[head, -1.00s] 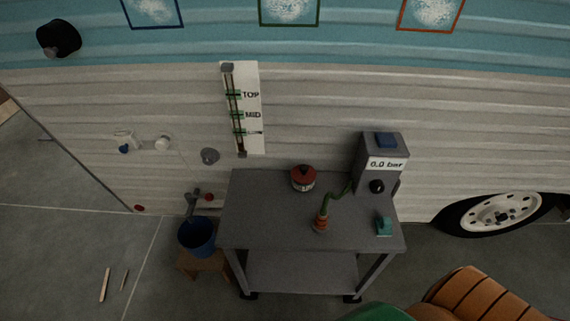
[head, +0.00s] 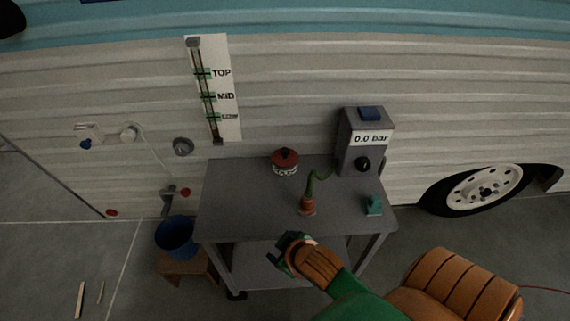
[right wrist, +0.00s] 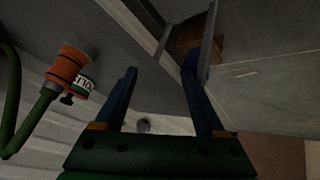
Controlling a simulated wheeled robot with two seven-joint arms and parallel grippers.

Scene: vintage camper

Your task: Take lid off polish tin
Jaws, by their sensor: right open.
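The polish tin (head: 285,168) stands upright at the back of the grey cart's top. Its dark red lid (head: 285,156) with a small knob sits on the pale, printed body. My right gripper (head: 283,254) is open and empty at the front edge of the cart, well short of the tin and lower in the head view. In the right wrist view its two blue fingers (right wrist: 161,64) are spread with nothing between them. My left gripper is not in view.
On the cart (head: 235,215) stand an orange fitting (head: 307,206) with a green hose, a small teal part (head: 374,205) and a grey gauge box (head: 366,140) reading 0.0 bar. The fitting also shows in the wrist view (right wrist: 70,65). A blue bucket (head: 174,238) stands left on a stool.

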